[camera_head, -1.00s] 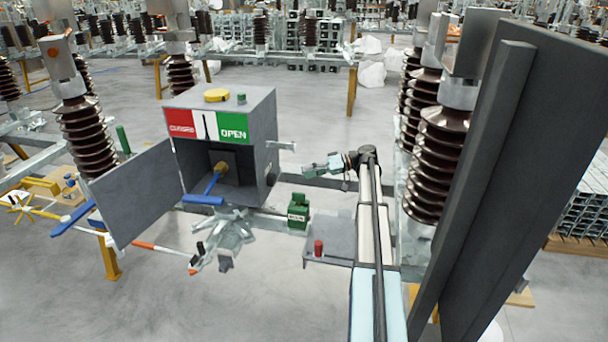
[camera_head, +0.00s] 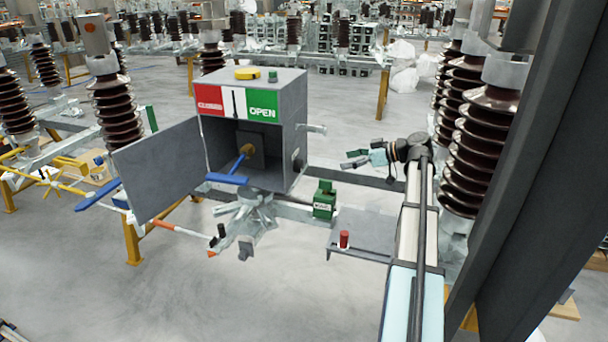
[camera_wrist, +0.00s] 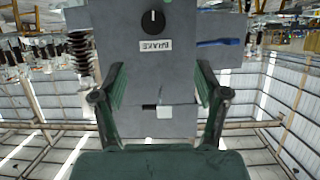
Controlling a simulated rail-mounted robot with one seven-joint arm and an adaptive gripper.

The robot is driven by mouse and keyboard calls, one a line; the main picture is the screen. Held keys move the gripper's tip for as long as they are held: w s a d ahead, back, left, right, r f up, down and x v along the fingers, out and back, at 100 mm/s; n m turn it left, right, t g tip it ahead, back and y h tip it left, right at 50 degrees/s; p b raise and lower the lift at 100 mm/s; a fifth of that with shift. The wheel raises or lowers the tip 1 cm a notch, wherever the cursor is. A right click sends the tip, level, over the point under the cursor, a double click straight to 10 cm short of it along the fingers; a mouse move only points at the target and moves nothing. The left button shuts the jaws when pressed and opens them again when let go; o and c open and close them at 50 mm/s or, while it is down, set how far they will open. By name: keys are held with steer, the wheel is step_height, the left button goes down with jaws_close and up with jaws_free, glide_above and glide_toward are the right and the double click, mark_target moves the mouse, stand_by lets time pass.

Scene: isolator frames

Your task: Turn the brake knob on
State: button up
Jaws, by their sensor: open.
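The brake knob is a round black dial on the right side wall of the grey box (camera_head: 252,82). In the wrist view the knob (camera_wrist: 153,22) shows at the top middle, with a white mark pointing up in the picture. A white BRAKE label (camera_wrist: 156,45) sits by it and reads upside down. In the head view the knob (camera_head: 297,164) is small and dark. My gripper (camera_head: 352,158) is to the right of that wall, apart from it. In the wrist view my gripper (camera_wrist: 160,75) is open and empty, its green-padded fingers spread wide, with the knob beyond them.
A metal handle (camera_head: 312,128) sticks out of the same wall above the knob. A green block (camera_head: 325,200) and a shelf with a red cylinder (camera_head: 344,239) lie below my gripper. The box's door (camera_head: 160,170) stands open at left. Brown insulators (camera_head: 463,140) rise at right.

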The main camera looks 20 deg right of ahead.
mark_target(301, 167)
steer(key=w+a+f+p, duration=0.1)
steer(key=w+a+f, duration=0.1)
steer(key=w+a, duration=0.1)
steer(key=w+a+f+n+p, duration=0.1)
steer(key=w+a+f+p, duration=0.1)
steer(key=w+a, duration=0.2)
steer(key=w+a+f+n+p, duration=0.1)
steer(key=w+a+f, duration=0.1)
steer(key=w, duration=0.3)
steer(key=shift+w+a+f+p, duration=0.2)
steer(key=shift+a+f+p, duration=0.15)
steer(key=shift+a, duration=0.35)
steer(key=shift+c, duration=0.3)
steer(key=c, duration=1.1)
